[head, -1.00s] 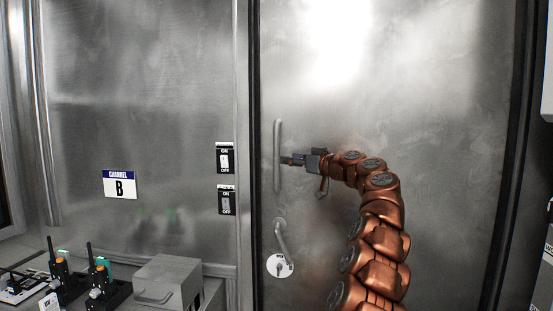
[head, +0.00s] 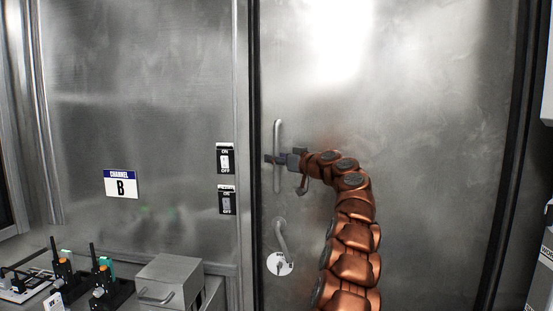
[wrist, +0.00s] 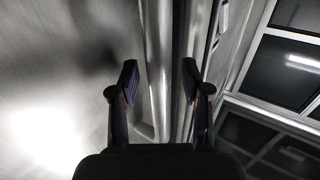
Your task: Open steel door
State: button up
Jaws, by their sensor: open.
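The steel door (head: 420,150) fills the right half of the head view and stands closed in its dark frame. Its vertical bar handle (head: 278,135) is near the door's left edge. A lever handle (head: 281,240) with a round white plate sits below it. My gripper (head: 270,158) is at the bar handle, about mid-height. In the wrist view my gripper (wrist: 158,82) is open, with the bar handle (wrist: 160,60) running between its two fingers. The fingers look apart from the bar. Part of the bar is hidden behind the gripper in the head view.
Two ON/OFF switches (head: 225,158) are on the wall left of the door. A "CHANNEL B" sign (head: 121,184) hangs further left. A grey metal box (head: 170,281) and radios (head: 103,284) stand on a counter at lower left. The door's surface to the right is clear.

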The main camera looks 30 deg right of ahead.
jog(key=shift+c, duration=0.3)
grip_shut()
dwell(0.3)
